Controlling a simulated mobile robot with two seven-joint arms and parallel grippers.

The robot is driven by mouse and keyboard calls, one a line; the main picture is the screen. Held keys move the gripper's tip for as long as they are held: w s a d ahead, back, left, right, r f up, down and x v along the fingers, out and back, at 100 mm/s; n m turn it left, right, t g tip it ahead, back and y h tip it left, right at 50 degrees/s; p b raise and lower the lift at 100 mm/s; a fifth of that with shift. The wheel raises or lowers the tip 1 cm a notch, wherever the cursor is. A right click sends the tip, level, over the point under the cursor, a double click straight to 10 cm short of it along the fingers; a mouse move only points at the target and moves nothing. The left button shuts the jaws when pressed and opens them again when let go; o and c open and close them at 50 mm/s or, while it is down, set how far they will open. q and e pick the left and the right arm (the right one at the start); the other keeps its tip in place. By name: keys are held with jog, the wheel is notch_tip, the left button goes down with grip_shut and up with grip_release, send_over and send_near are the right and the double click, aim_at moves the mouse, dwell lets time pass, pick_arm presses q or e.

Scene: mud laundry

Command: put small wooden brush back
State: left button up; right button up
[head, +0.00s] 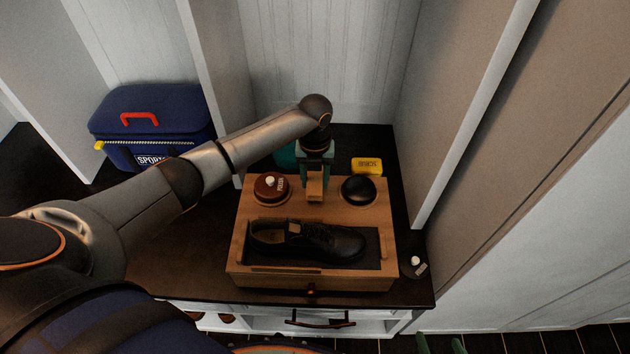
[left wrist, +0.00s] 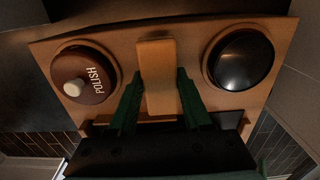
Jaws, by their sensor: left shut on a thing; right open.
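The small wooden brush (head: 315,188) is a light tan block at the back middle of the wooden shoe-care box (head: 240,250). My left gripper (head: 316,174) comes down from above and is shut on it. In the left wrist view, the brush (left wrist: 157,70) stands between the two green fingers of the left gripper (left wrist: 160,92), between the polish tin and the black dome. I cannot tell whether its lower end touches the box; it is hidden.
The brown polish tin (head: 270,190) and black dome (head: 359,191) sit in round recesses beside the brush. A black shoe (head: 320,240) lies in the box's front tray. A yellow scrub block (head: 367,166) stands behind; a small dark round item (head: 413,267) is at right.

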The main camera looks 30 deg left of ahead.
aim_at(315, 179)
pick_arm(q)
jog(key=shift+f, duration=0.1)
jog(key=shift+f, duration=0.15)
jog(key=o, duration=1.2)
notch_tip(315, 179, up, 12)
jog(key=p, duration=0.2)
jog(key=shift+p, duration=0.3)
